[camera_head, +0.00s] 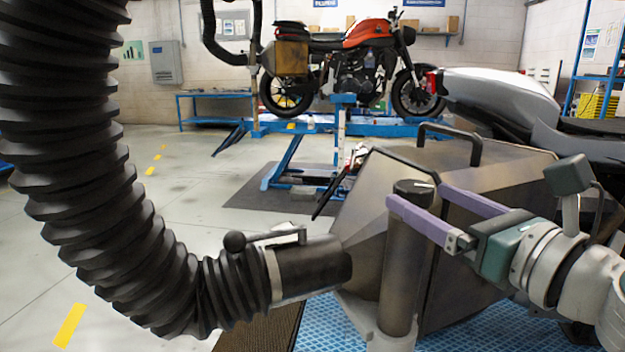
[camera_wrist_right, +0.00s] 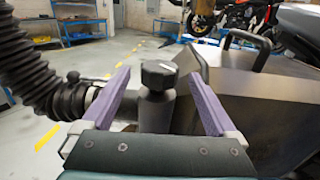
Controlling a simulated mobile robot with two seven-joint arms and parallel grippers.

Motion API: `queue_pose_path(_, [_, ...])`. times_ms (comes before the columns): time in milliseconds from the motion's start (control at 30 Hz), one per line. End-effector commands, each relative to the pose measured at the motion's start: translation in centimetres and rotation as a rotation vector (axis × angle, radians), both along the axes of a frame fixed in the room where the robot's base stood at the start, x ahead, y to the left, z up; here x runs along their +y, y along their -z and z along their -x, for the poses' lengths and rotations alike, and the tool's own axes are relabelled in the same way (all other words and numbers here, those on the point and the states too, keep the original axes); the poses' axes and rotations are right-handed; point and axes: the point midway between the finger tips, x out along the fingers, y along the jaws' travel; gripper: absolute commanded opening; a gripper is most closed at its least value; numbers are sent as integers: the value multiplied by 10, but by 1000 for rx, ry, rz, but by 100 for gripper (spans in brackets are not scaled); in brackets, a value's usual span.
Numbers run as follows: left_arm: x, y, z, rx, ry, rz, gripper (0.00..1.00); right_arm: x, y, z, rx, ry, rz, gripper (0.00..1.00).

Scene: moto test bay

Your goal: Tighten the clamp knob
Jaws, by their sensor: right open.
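The clamp knob (camera_head: 413,187) is black with a pale mark on top and sits on an upright grey post (camera_head: 397,270). It also shows in the right wrist view (camera_wrist_right: 158,74), atop the post. My right gripper (camera_head: 415,196) is open, with its two purple fingers on either side of the knob. In the right wrist view the fingers (camera_wrist_right: 157,78) show a gap on both sides of the knob. My left gripper is not in view.
A thick black corrugated hose (camera_head: 90,170) joins a pipe with a ball-ended lever (camera_head: 235,241) left of the post. A metal box with a black handle (camera_head: 450,135) stands behind it. A blue grid mat (camera_head: 450,335) lies below. An orange motorcycle (camera_head: 365,55) stands on a lift behind.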

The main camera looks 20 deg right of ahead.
Motion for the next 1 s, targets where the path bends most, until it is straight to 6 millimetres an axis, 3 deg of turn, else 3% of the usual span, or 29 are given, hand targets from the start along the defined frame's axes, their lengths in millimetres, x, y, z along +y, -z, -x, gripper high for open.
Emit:
queue_pose_path(200, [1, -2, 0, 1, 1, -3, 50, 1, 0, -26, -1, 0, -1, 93])
queue_pose_path(600, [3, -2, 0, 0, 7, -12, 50, 2, 0, -32, 0, -1, -1, 93])
queue_pose_path(1000, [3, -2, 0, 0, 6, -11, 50, 2, 0, -32, 0, -1, -2, 48])
